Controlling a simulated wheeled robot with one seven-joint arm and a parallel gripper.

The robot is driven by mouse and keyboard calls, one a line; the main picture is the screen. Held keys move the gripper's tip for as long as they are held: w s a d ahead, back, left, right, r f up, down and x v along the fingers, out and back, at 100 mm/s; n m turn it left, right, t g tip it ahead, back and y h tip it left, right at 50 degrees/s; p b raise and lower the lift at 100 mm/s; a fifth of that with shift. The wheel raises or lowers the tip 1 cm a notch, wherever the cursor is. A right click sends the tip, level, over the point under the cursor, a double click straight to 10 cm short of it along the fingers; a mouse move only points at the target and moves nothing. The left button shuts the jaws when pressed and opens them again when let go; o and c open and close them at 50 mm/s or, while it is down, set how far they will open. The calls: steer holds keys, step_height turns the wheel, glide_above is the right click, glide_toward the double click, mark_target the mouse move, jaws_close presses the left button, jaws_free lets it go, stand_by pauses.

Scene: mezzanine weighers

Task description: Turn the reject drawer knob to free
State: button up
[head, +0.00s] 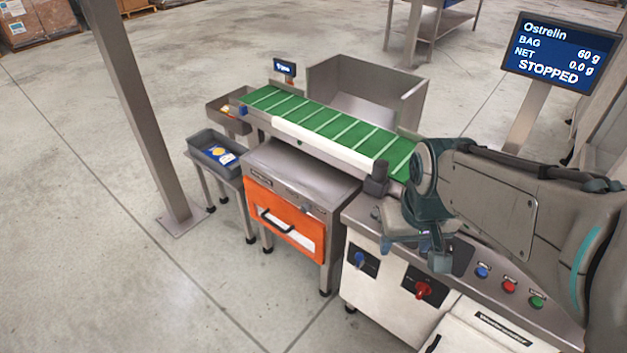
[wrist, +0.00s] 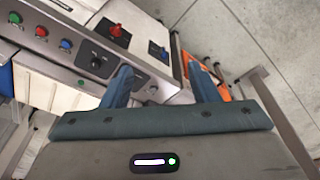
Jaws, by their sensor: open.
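A blue knob (head: 360,259) sits on a dark plate on the white cabinet's front, at the end nearest the orange drawer (head: 275,227). I take it for the reject drawer knob; its label is too small to read. The knob also shows in the wrist view (wrist: 164,52), beyond my fingertips. The drawer looks closed, with a dark handle on its front. My gripper (wrist: 161,68) is open and empty, with its two fingers spread above the cabinet edge, apart from the knob. In the head view my arm hides part of the cabinet top.
A red rotary switch (head: 423,290) is to the right of the knob on the same face. Blue, red and green buttons (head: 509,286) line the cabinet top. A green conveyor belt (head: 325,120) runs behind. The screen (head: 550,55) reads STOPPED. Floor in front of the drawer is clear.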

steer(key=w+a+f+n+g+h+b, duration=0.2)
steer(key=w+f+n+h+b, duration=0.35)
steer(key=w+f, duration=1.1)
steer(key=n+t+h+b, duration=0.6)
steer(key=n+t+b, duration=0.75)
steer(key=n, duration=0.55)
glide_toward(303, 209)
steer(key=b+x, duration=0.2)
steer(key=x, duration=0.6)
steer(key=shift+w+d+b, duration=0.15)
steer(key=shift+w+b, duration=0.1)
steer(key=shift+b, duration=0.1)
steer(key=c, duration=1)
